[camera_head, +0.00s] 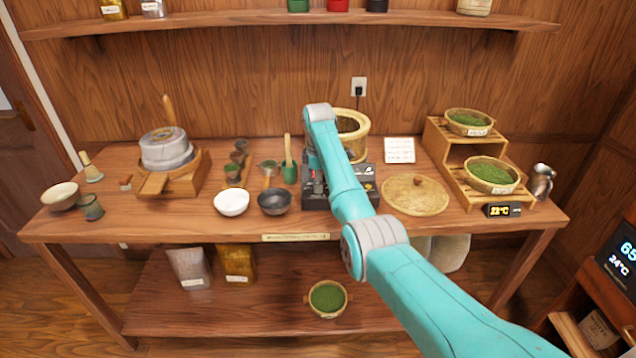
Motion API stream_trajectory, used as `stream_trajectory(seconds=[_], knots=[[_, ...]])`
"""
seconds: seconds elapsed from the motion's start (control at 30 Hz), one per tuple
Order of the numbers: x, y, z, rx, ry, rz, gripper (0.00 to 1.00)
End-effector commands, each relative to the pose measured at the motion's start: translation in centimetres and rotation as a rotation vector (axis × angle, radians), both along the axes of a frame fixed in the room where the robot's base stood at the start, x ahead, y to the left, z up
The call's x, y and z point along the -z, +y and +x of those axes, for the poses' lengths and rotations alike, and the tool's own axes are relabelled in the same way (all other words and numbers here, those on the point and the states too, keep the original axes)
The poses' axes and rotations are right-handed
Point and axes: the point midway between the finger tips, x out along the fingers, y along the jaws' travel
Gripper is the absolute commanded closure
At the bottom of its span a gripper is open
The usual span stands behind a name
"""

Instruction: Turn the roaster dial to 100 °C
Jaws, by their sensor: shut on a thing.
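The roaster stands at the back middle of the table, with a cream round pot (357,143) holding dark contents and a dark control base (366,186) in front. The base has small markings, too small to read. My arm reaches over the table and bends down at the roaster. My gripper (313,177) is at the left part of the base, mostly hidden behind my own arm link, and is shut on the roaster dial. The dial itself and its setting are hidden.
A round woven lid (414,194) lies right of the roaster. A white bowl (231,203), a dark bowl (274,202) and a green scoop (289,172) stand close on the left. A wooden stand (455,150) with green tea baskets and a 22 °C display (499,210) are at right.

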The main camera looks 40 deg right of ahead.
Motion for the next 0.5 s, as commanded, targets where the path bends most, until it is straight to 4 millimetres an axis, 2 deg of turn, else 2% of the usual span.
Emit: stream_trajectory(seconds=[0.5], knots=[[0.07, 0.01, -0.03, -0.034, 0.001, 0.000, 0.99]])
